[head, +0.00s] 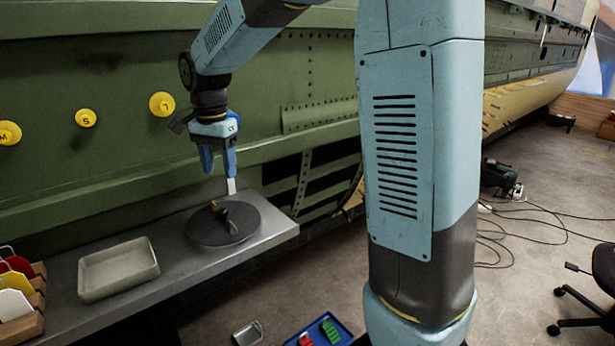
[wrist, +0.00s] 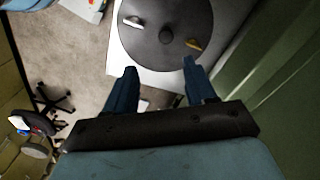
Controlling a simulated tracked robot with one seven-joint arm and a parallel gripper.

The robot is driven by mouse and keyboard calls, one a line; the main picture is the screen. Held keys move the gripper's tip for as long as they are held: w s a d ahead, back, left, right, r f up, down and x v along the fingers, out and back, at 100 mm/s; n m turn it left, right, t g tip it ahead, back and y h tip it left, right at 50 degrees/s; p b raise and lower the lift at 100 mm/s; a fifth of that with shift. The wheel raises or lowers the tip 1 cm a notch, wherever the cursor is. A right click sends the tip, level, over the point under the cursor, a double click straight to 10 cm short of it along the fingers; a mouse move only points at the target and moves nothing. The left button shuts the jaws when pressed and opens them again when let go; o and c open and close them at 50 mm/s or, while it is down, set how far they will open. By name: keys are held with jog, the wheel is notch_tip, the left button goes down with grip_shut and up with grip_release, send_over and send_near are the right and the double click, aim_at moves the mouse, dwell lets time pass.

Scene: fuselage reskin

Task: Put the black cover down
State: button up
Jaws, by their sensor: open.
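A flat round black disc (head: 208,232) lies on the grey bench near its right end. It may be the black cover, but I cannot tell for sure. The wrist view shows the disc (wrist: 150,55) with a dark round knob (wrist: 166,36) at its middle, a pale metal piece (wrist: 133,22) and a brass-coloured piece (wrist: 194,44). My gripper (head: 218,170) is above the disc, pointing down, its fingers apart with nothing seen between them. In the wrist view my gripper (wrist: 158,68) is beside the disc's lower edge.
A grey tray (head: 118,270) stands on the bench (head: 180,268) left of the disc. A wooden rack (head: 30,325) with coloured tags is at far left. The green fuselage wall (head: 120,130) with yellow round markers rises behind. A blue tray (head: 320,330) is low in front.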

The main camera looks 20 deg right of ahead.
jog(key=s+d+r+n+t, duration=0.2)
jog(key=s+d+n, duration=0.2)
jog(key=s+d, duration=0.4)
jog(key=s+d+r+n+t, duration=0.2)
jog(key=s+d, duration=0.7)
jog(key=s, duration=0.7)
jog(key=n+t, duration=0.1)
jog(key=n, duration=0.1)
jog(key=shift+s+r+n, duration=0.2)
jog(key=shift+r+n, duration=0.1)
